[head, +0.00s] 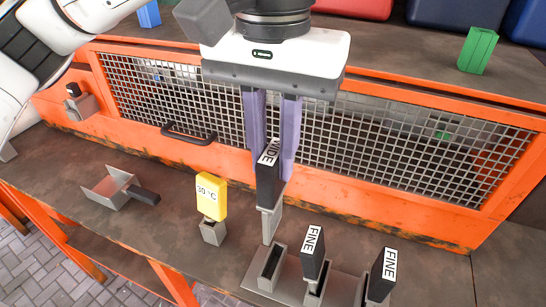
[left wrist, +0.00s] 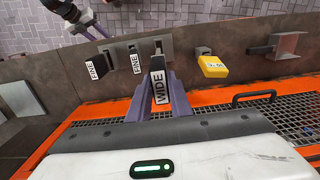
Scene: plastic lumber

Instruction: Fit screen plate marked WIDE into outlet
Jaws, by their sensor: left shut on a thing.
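The screen plate marked WIDE (head: 271,222) hangs upright from my left gripper (head: 270,172), with its black labelled handle between the purple fingers. In the left wrist view the WIDE label (left wrist: 159,87) shows between the fingers (left wrist: 160,85). The plate's grey lower end is at or just above an empty slot in the grey outlet block (head: 252,275). I cannot tell whether it enters the slot. Two plates marked FINE (head: 313,252) (head: 382,275) stand in the neighbouring slots. A dark and purple part (left wrist: 82,14) at the wrist view's top left may be my right gripper; its jaws are unclear.
A yellow 30 °C tag (head: 211,194) stands in a small grey holder (head: 213,233) left of the outlet. An orange mesh guard (head: 400,165) rises close behind the plate.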

